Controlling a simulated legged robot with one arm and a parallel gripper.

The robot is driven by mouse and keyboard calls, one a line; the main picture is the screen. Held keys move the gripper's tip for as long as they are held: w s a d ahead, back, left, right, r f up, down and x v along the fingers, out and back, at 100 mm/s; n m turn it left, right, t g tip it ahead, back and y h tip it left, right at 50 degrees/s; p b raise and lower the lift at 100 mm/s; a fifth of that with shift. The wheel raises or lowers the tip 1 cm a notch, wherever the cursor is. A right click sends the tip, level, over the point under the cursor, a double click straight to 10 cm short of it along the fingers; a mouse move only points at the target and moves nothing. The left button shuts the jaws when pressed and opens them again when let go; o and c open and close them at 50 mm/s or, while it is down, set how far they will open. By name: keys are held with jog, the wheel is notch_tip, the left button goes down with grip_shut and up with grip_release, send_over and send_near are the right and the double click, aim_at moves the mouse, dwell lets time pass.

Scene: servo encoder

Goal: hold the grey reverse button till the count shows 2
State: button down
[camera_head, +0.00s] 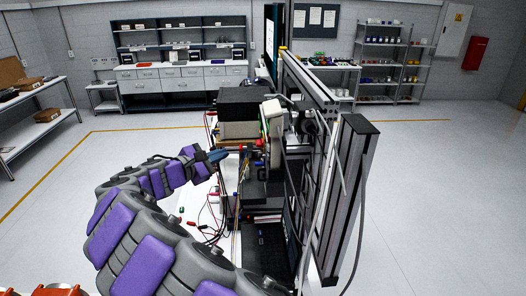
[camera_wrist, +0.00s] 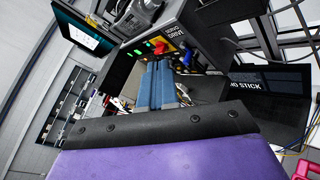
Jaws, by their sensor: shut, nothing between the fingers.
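My gripper (camera_head: 218,155) is shut and empty, its blue fingers together. In the wrist view the fingers (camera_wrist: 160,68) point at a dark box labelled servo drive (camera_wrist: 172,32). The fingertips end just below the coloured controls on its front; I cannot tell whether they touch it.
The bench (camera_head: 196,205) carries loose wires and small clips below my gripper. A tall metal frame post (camera_head: 345,190) stands right of the equipment, with cables hanging near it. A dark panel with white lettering (camera_wrist: 265,90) is at right in the wrist view. Open floor (camera_head: 430,200) lies right.

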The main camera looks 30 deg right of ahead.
jog(key=shift+d, duration=0.15)
jog(key=s+d+b, duration=0.3)
jog(key=d, duration=0.5)
jog(key=shift+s, duration=0.2)
jog(key=shift+d, duration=0.1)
dwell(2.0)
jog(key=shift+s+d, duration=0.25)
jog(key=shift+d, duration=0.1)
